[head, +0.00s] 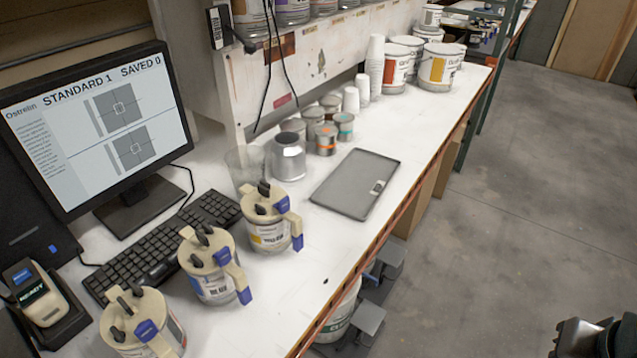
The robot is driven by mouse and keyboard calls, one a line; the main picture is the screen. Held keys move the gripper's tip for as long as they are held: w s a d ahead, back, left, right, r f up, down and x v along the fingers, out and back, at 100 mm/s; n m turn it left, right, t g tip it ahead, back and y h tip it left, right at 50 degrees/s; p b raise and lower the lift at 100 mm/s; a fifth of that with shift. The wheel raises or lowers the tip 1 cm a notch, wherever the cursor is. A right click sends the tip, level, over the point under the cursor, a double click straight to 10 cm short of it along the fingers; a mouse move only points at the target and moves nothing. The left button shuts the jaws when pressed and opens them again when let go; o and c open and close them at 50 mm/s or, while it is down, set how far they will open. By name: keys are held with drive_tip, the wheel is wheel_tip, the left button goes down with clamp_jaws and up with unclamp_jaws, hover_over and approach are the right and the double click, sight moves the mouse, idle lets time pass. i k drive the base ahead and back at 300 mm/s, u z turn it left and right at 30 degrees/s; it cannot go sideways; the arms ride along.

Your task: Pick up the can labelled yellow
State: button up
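The can with a yellow patch on its label (268,236) stands upright on the white bench, the farthest of three similar cans with beige lids and blue-tipped spouts. The small print on its label is hard to read. A can with a blue patch (213,288) stands nearer, and a third can (165,345) is partly cut off at the bottom edge. A dark part at the bottom right corner seems to be my gripper (597,338). It is over the floor, well right of the bench and apart from the cans. Its fingers cannot be made out.
A keyboard (150,250) and monitor (95,125) are left of the cans. A clear cup (245,168) and a metal canister (288,160) stand close behind the yellow can. A grey flat tray (352,190) lies to its right.

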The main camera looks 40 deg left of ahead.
sight(269, 233)
drive_tip(key=i, duration=1.15)
drive_tip(key=u, duration=3.55)
